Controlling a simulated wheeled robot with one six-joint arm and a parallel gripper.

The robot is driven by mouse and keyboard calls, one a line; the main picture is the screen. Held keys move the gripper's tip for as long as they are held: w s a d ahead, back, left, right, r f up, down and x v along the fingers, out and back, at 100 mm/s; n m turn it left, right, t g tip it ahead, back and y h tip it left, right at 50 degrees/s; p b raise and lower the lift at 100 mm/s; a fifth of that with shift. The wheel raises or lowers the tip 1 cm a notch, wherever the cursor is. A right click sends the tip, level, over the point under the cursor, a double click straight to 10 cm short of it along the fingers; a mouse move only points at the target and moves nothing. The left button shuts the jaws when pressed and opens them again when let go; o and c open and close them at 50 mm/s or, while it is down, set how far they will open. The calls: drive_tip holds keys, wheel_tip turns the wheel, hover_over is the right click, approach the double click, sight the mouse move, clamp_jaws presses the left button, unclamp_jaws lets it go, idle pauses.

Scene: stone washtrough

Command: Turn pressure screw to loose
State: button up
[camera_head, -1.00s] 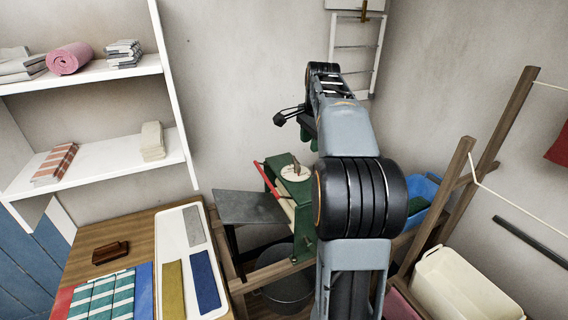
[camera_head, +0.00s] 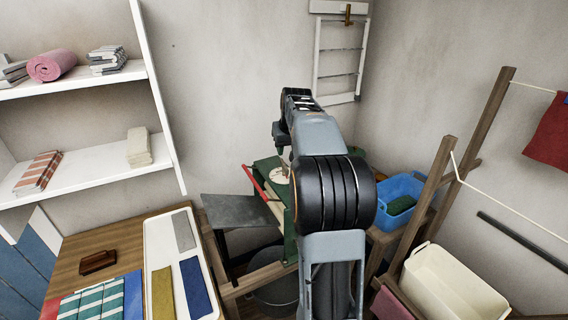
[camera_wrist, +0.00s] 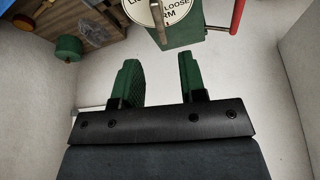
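The pressure screw is a dark bar (camera_wrist: 158,24) standing over a round cream dial (camera_wrist: 178,10) at the top edge of the wrist view. The lettering "LOOSE" shows at the dial's right, "LI" at its left and "RM" below; the bar covers part of the lettering. The dial (camera_head: 279,176) sits on top of the green wringer (camera_head: 268,164) in the head view, partly behind my arm. My gripper (camera_wrist: 158,66) is open and empty, its green fingers apart from the bar and dial. In the head view my arm mostly hides the fingers.
A red lever (camera_head: 254,180) runs along the wringer's left side, beside a grey board (camera_head: 238,209). A blue basin (camera_head: 404,190) and wooden drying frame (camera_head: 440,190) stand at right. A table with cloths (camera_head: 110,245) is at left, below a white shelf (camera_head: 90,178).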

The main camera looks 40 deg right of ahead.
sight(284, 164)
drive_tip(key=p+x, duration=0.1)
drive_tip(key=x, duration=0.7)
drive_tip(key=shift+w+f, duration=0.1)
drive_tip(key=shift+f, duration=0.15)
drive_tip(key=shift+c, duration=0.3)
clamp_jaws()
